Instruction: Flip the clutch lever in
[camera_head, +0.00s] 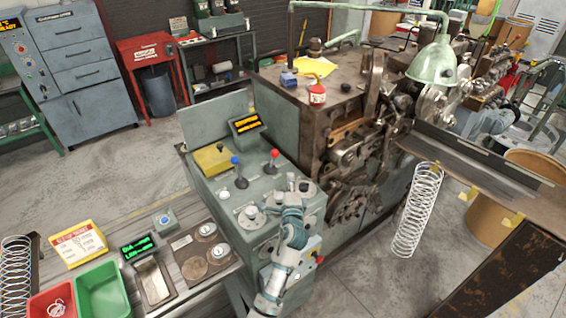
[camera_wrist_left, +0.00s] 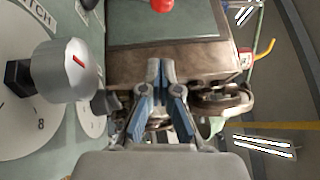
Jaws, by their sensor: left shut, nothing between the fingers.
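I cannot read which one is marked as the clutch. A red ball also shows at the top edge of the wrist view (camera_wrist_left: 161,5). My left gripper (camera_head: 298,183) is over the right part of the console, nearer to me than the red-ball lever and apart from it. In the wrist view its fingers (camera_wrist_left: 163,70) are together and empty. My right gripper is not in view.
A silver dial knob (camera_head: 252,212) stands left of my left gripper; it is large in the wrist view (camera_wrist_left: 70,68). A small display (camera_head: 246,124) stands behind the levers. The coiling machine (camera_head: 345,170) rises at the right. A yellow box (camera_head: 212,160) sits at the console's left.

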